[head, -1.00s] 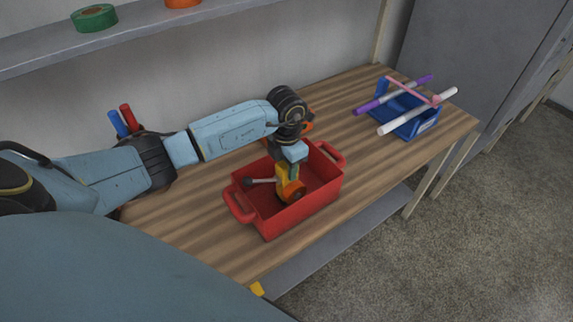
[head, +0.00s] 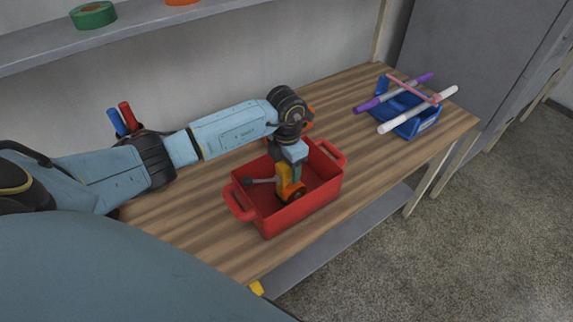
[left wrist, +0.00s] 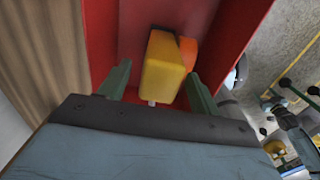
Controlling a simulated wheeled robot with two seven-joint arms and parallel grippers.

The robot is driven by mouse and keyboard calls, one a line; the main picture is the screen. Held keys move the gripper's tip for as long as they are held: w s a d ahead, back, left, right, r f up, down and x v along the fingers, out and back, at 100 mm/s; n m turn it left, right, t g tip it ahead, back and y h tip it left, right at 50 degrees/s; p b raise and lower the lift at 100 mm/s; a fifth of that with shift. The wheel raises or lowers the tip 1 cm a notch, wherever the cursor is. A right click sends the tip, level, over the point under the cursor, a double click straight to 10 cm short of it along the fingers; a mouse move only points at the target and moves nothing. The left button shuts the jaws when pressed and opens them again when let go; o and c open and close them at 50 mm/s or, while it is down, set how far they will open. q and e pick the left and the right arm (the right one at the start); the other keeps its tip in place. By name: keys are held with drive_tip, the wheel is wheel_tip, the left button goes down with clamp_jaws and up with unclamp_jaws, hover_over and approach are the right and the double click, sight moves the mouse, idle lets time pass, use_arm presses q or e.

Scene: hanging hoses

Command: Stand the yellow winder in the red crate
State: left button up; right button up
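The red crate (head: 290,216) stands on the wooden table. The yellow winder (head: 284,176) is upright inside it, with an orange wheel at its lower right and a grey crank sticking out to the left. My left gripper (head: 291,170) reaches down into the crate from above. In the left wrist view the green fingers of the gripper (left wrist: 158,80) are spread on either side of the winder (left wrist: 165,66), with a clear gap on the left side. The winder's base is partly hidden by the crate wall. My right gripper is out of view.
A blue bin (head: 412,128) stands at the table's far right with a purple marker, a white marker and a pink rod across it. Red and blue handles (head: 122,121) stand behind my arm. A shelf (head: 130,27) with tape rolls runs along the wall.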

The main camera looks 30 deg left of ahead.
use_arm(q)
wheel_tip(320, 180, up, 13)
drive_tip(key=shift+r+b, duration=0.15)
drive_tip(key=shift+b, duration=0.2)
idle(0.3)
drive_tip(key=shift+s, duration=0.1)
